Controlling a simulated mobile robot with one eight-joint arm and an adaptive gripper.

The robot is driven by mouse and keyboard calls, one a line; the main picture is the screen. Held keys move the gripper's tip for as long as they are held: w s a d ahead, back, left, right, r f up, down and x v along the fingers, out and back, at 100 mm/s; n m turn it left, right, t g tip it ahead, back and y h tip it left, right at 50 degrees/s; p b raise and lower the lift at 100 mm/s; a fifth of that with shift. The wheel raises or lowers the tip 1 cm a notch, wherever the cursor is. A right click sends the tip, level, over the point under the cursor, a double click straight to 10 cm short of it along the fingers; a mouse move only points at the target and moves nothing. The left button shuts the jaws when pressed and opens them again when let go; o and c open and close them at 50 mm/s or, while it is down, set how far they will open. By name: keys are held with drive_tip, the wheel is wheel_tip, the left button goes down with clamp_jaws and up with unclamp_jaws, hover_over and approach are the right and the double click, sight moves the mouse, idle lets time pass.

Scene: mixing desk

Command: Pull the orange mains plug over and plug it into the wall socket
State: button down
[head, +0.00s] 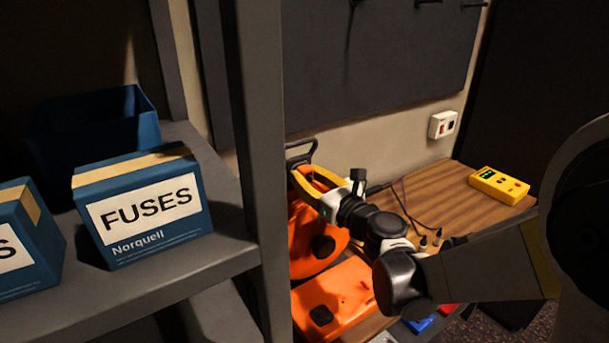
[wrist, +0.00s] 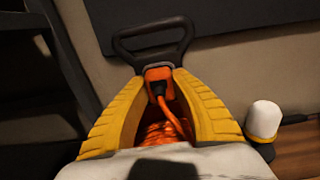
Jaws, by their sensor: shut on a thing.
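The orange mains plug (wrist: 160,73) is between the yellow fingertips of my gripper (wrist: 161,76) in the wrist view, with the fingers shut on it. Its orange cable (wrist: 172,105) runs down between the fingers to a coil (wrist: 160,135).
A grey shelf post (head: 262,170) stands just left of the reel, by a shelf with a blue FUSES box (head: 143,208). A yellow meter (head: 498,185) lies on the wooden desk (head: 440,190). Dark cables and small plugs (head: 430,240) lie below the socket. An orange case (head: 340,298) is in front.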

sight(308, 178)
drive_tip(key=shift+s+d, duration=0.1)
drive_tip(key=shift+v, duration=2.75)
